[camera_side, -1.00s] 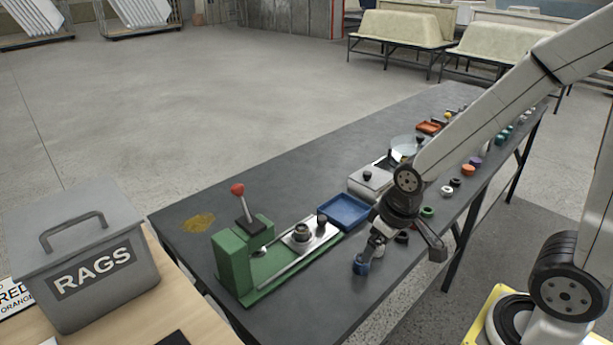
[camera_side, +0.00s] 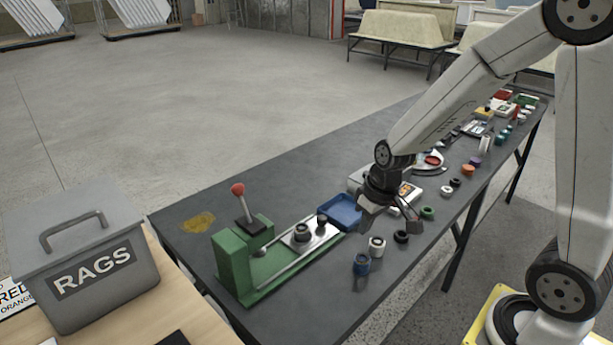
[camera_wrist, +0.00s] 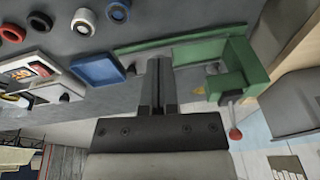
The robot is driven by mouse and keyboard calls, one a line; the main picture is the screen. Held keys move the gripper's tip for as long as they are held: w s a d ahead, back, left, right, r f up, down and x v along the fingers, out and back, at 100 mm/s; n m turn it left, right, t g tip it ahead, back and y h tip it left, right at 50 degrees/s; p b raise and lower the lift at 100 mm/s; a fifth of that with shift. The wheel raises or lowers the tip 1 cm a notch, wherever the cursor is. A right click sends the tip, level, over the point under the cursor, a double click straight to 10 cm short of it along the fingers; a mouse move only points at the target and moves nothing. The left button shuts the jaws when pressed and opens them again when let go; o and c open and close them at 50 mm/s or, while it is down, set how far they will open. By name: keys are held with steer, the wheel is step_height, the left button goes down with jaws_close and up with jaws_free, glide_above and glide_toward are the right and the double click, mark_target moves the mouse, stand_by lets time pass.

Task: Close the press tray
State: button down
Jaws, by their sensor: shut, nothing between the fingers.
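The green press (camera_side: 233,262) stands at the near left of the dark table, with a red-knobbed lever (camera_side: 238,190). Its metal press tray (camera_side: 318,238) is slid out to the right along rails, apart from the press body. A round metal piece (camera_side: 302,232) sits on the tray, and a black knob (camera_side: 322,219) stands at its right end. My gripper (camera_side: 365,223) is shut and empty, above the table just right of the tray.
A blue bin (camera_side: 338,211) lies just behind the tray's right end. Blue (camera_side: 361,264), white (camera_side: 377,246) and black rings (camera_side: 401,237) stand near the front edge. More parts line the table to the right. A grey rags box (camera_side: 85,265) stands at left.

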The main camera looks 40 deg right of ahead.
steer(key=w+d+f+t+y, duration=0.1)
steer(key=w+d+f, duration=0.2)
steer(key=d, duration=0.4)
steer(key=w+d+f+t+y, duration=0.1)
steer(key=w+d+f, duration=0.1)
steer(key=w+d, duration=0.4)
steer(key=w+d+f+m+t+y, duration=0.1)
steer(key=w+d+f+t, duration=0.1)
steer(key=w+d, duration=0.3)
steer(key=d+f, duration=0.1)
steer(key=d, duration=0.2)
steer(key=shift+w+d+f+y, duration=0.2)
steer(key=shift+d+f+y, duration=0.1)
steer(key=shift+d, duration=0.1)
steer(key=shift+f, duration=0.1)
steer(key=x, duration=0.9)
steer(key=shift+w+a+f, duration=0.1)
steer(key=shift+a+f, duration=0.05)
steer(key=a, duration=0.1)
steer(key=w+a, duration=0.1)
steer(key=shift+a+f, duration=0.1)
steer(key=shift+a, duration=0.25)
steer(key=shift+w+a, duration=0.1)
steer(key=shift+a, duration=0.55)
